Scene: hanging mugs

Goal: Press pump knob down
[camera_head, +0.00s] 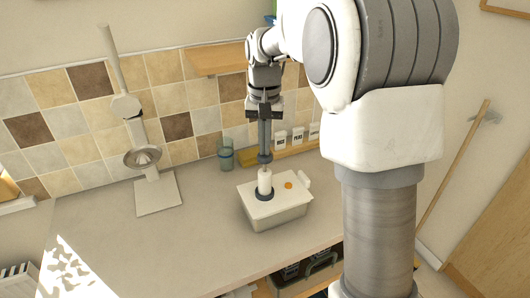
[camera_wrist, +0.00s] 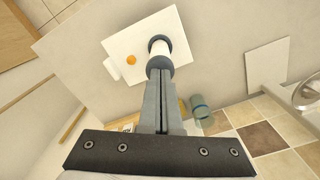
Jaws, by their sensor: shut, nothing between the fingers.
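A white pump (camera_head: 264,182) with a dark base ring stands upright on the lid of a pale box (camera_head: 282,218). Its dark round knob (camera_head: 264,158) is on top. My gripper (camera_head: 264,149) points straight down with its fingers shut and empty, tips at the knob. In the wrist view the fingertips (camera_wrist: 163,74) overlap the knob (camera_wrist: 160,64), and the white pump body (camera_wrist: 159,48) shows beyond it. The tips look to be touching the knob or very close above it; I cannot tell which.
An orange button (camera_head: 288,185) and a white handle are on the box beside the pump. A teal glass (camera_head: 225,154) and small white labelled containers (camera_head: 297,138) stand near the tiled wall. A lever device (camera_head: 143,157) stands at left. The counter's (camera_head: 160,245) front left is clear.

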